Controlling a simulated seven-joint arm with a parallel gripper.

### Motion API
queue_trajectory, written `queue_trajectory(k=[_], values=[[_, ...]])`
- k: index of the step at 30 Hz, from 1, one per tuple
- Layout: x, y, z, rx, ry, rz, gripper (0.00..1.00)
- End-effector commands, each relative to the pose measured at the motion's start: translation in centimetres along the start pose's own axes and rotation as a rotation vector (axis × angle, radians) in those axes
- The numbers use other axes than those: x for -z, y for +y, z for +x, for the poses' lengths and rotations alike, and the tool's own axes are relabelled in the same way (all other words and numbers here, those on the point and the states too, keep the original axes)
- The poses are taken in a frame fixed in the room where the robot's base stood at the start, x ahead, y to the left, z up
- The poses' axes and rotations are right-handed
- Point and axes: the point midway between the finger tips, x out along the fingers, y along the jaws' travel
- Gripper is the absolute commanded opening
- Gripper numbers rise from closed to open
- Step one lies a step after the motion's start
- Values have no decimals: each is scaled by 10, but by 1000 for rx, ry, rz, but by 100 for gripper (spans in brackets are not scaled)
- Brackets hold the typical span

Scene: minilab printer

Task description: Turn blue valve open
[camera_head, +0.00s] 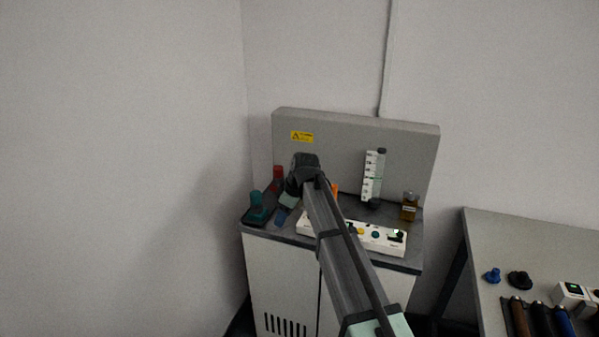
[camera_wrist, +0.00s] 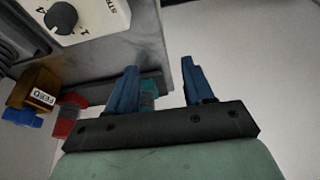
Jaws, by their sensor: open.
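My gripper (camera_head: 284,212) is over the left part of the cabinet top in the head view, beside a teal-capped bottle (camera_head: 257,206). In the wrist view, the blue fingers of my gripper (camera_wrist: 160,72) are apart, with nothing held. The teal bottle (camera_wrist: 149,92) shows just behind the left finger, partly hidden. A blue knob (camera_head: 492,275) lies on the right-hand table.
A red bottle (camera_head: 278,176) stands near the grey back panel (camera_head: 340,135). A white control strip (camera_head: 385,245) lies along the cabinet front, partly behind my arm. A scaled tube (camera_head: 373,177) and an amber bottle (camera_head: 409,206) stand to the right.

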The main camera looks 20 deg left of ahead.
Motion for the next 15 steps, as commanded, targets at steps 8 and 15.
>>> queue_trajectory(k=[8, 15], values=[[40, 130, -76, -156, 9, 403, 52], [54, 195, -128, -250, 38, 658, 52]])
